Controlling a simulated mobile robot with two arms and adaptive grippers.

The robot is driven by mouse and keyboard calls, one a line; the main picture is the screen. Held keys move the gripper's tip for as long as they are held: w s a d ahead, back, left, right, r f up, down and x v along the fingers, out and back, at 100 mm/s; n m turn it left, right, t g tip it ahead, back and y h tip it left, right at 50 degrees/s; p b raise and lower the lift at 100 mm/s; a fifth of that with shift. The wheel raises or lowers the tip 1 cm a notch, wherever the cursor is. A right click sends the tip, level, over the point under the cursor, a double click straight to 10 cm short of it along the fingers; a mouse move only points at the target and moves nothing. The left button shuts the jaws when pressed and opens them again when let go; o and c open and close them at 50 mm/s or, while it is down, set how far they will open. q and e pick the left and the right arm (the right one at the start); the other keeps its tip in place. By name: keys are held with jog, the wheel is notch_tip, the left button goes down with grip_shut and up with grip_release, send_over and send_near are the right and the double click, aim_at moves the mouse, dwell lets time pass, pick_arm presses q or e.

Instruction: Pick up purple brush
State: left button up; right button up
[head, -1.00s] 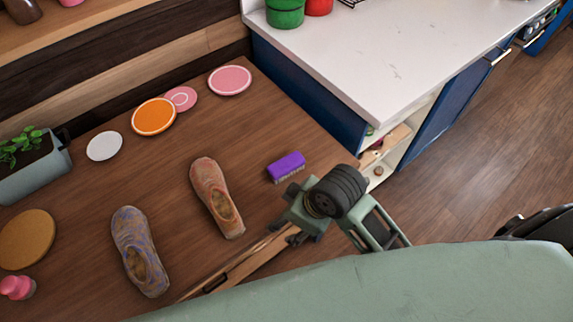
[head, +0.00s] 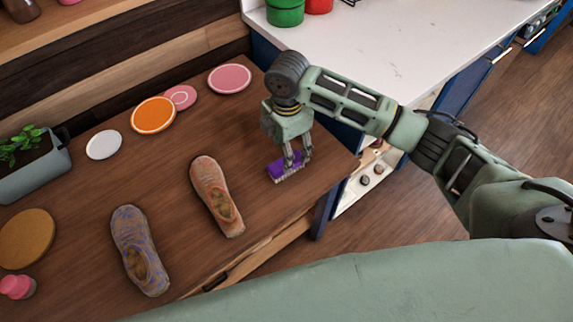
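The purple brush (head: 276,170) lies on the brown wooden table, near its right end, with its pale bristles along the lower edge. My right gripper (head: 297,164) reaches in from the right and points down at the brush. Its two fingers are at the brush's right part and cover some of it. The fingers stand a little apart, but I cannot tell whether they press on the brush or are only around it. My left gripper is not in view.
Two worn shoes (head: 212,185) (head: 137,240) stand on the table left of the brush. Plates and coasters (head: 153,115) lie along the back. A planter (head: 32,165) is at the left. A white counter (head: 390,50) rises behind my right arm.

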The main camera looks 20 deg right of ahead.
jog(key=f, duration=0.2)
jog(key=f+p, duration=0.1)
jog(key=f, duration=0.2)
jog(key=w+d+f, duration=0.1)
jog(key=f, duration=0.1)
jog(key=shift+f, duration=0.3)
jog(key=shift+s, duration=0.1)
jog(key=shift+c, duration=0.2)
jog(key=c, duration=1.2)
jog(key=shift+c, duration=0.2)
jog(key=shift+r, duration=0.15)
